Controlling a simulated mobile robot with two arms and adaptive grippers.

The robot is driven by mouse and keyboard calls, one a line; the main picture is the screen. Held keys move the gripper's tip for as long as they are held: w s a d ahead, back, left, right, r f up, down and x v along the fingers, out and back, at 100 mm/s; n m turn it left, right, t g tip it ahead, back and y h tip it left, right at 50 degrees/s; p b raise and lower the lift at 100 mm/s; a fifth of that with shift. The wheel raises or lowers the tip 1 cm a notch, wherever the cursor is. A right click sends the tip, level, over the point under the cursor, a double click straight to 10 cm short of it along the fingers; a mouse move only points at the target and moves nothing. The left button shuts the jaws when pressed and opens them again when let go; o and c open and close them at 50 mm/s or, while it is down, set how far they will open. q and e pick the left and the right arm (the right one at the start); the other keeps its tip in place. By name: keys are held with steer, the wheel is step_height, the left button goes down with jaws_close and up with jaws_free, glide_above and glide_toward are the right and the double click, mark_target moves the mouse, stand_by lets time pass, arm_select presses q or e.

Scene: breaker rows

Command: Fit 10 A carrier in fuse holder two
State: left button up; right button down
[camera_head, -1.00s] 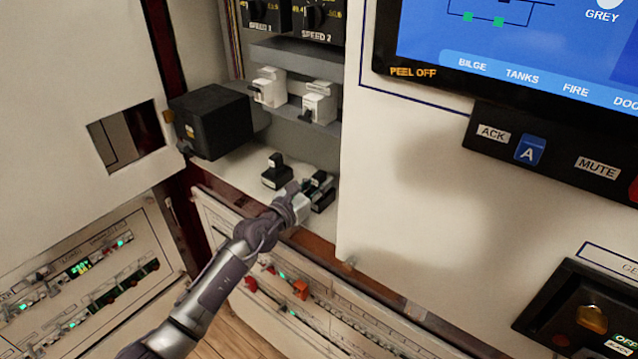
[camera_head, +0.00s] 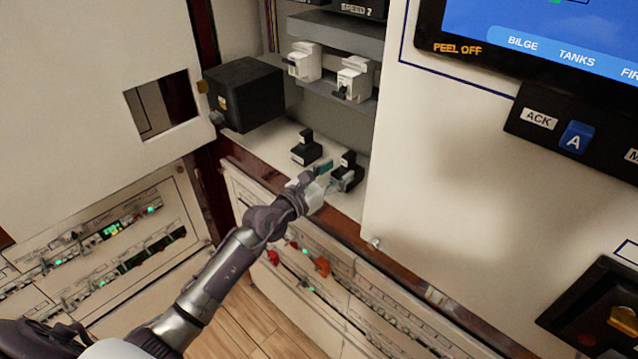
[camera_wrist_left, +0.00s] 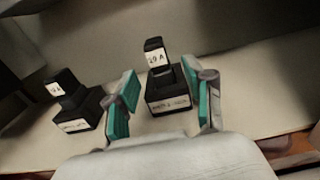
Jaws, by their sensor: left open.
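Two black carriers in black stands are on the white shelf. The left carrier (camera_head: 306,152) also shows in the left wrist view (camera_wrist_left: 66,88); its label is too blurred to read surely. The right carrier (camera_head: 350,166) stands upright in the wrist view (camera_wrist_left: 155,58), with a white label that looks like 10 A or 20 A. My left gripper (camera_head: 329,178) is open and empty, its teal-padded fingers (camera_wrist_left: 165,103) on either side of the right carrier's stand in the picture. Contact cannot be told. Two white fuse holders with dark levers, left (camera_head: 305,62) and right (camera_head: 354,78), are above. My right gripper is not in view.
A black box (camera_head: 243,93) stands left of the fuse holders. A grey ledge (camera_head: 335,32) runs above them. The white panel (camera_head: 440,180) with the screen (camera_head: 560,40) bounds the recess on the right. The shelf's front edge is close below my gripper.

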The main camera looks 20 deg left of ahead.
arm_select(q)
steer(key=v, duration=0.7)
steer(key=shift+s+a, duration=0.15)
steer(key=shift+s, duration=0.05)
